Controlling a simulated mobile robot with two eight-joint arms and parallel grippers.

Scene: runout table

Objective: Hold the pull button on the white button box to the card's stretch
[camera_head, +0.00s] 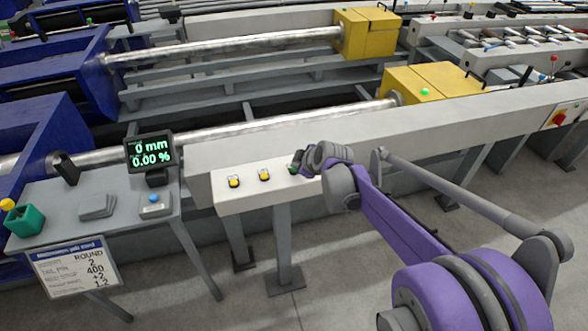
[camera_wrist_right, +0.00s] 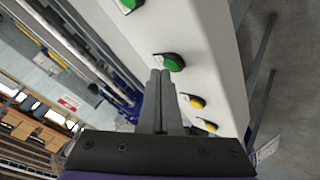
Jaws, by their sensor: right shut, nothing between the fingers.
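The white button box (camera_head: 247,196) stands on a post in front of the long rail. Two yellow buttons (camera_head: 234,182) show on its top. The right wrist view shows the white box with two green buttons (camera_wrist_right: 173,62) and two yellow buttons (camera_wrist_right: 195,101). My right gripper (camera_head: 296,164) is over the right part of the box, and its arm hides the surface there. In the right wrist view its fingers (camera_wrist_right: 160,76) are together and empty, with tips beside the nearer green button; contact cannot be told. The card (camera_head: 76,267) hangs at the left table. My left gripper is out of view.
The display (camera_head: 150,149) reads 0 mm and 0.00 %. The grey side table (camera_head: 120,221) holds a green box (camera_head: 25,220), grey plates (camera_head: 97,206) and a blue-topped button (camera_head: 154,203). A long grey rail (camera_head: 400,133) runs behind the box. Open floor lies in front.

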